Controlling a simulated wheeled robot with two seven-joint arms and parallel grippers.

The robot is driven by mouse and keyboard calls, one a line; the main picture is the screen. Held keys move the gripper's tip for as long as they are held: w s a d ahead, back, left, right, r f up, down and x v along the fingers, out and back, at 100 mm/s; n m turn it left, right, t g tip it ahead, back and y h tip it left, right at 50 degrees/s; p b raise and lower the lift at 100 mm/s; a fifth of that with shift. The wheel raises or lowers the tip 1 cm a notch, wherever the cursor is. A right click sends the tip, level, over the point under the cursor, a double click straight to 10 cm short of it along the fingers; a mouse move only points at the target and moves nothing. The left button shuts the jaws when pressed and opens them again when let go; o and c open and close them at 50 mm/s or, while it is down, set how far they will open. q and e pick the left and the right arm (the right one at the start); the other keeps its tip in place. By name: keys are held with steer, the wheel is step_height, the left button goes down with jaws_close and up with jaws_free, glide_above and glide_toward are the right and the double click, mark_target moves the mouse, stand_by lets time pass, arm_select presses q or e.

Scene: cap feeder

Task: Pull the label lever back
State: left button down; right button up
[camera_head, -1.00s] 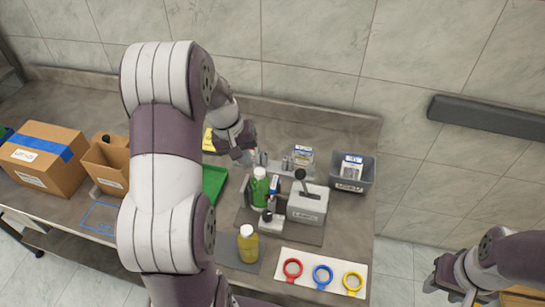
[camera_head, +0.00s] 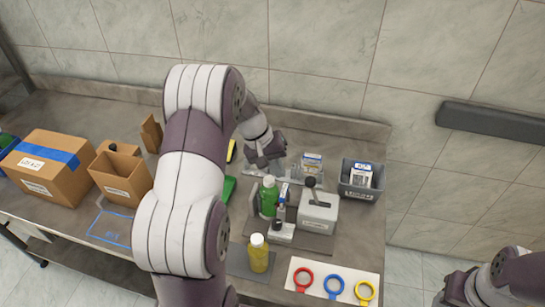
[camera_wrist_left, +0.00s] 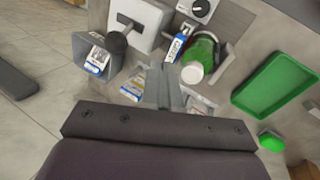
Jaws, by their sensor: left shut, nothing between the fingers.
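The label lever is a dark stick with a black knob (camera_head: 310,182) on a light grey label box (camera_head: 318,212). The knob also shows in the left wrist view (camera_wrist_left: 117,43), over the white-looking box (camera_wrist_left: 146,20). My left gripper (camera_head: 277,168) is shut and empty, behind and left of the lever, apart from it. In the left wrist view its closed fingers (camera_wrist_left: 163,78) point between the label box and the green bottle (camera_wrist_left: 197,68). My right gripper (camera_head: 452,292) is at the bottom right, away from the table; its fingers are unclear.
The green bottle (camera_head: 268,197) stands in a fixture left of the label box. A grey bin (camera_head: 357,192) with label packs is to the right. A green tray (camera_wrist_left: 275,88) is near.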

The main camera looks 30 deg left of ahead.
arm_select(q)
steer(key=x, duration=0.1)
steer(key=p+x, duration=0.1)
steer(key=shift+w+d+f, duration=0.15)
steer(key=shift+d+f, duration=0.1)
steer(key=shift+d, duration=0.1)
steer(key=shift+w+d+f+p, duration=0.1)
steer(key=shift+w+d+p, duration=0.25)
steer(key=shift+d, duration=0.4)
steer(key=shift+w+d+p, duration=0.35)
steer(key=shift+d, duration=0.45)
steer(key=shift+a, duration=0.1)
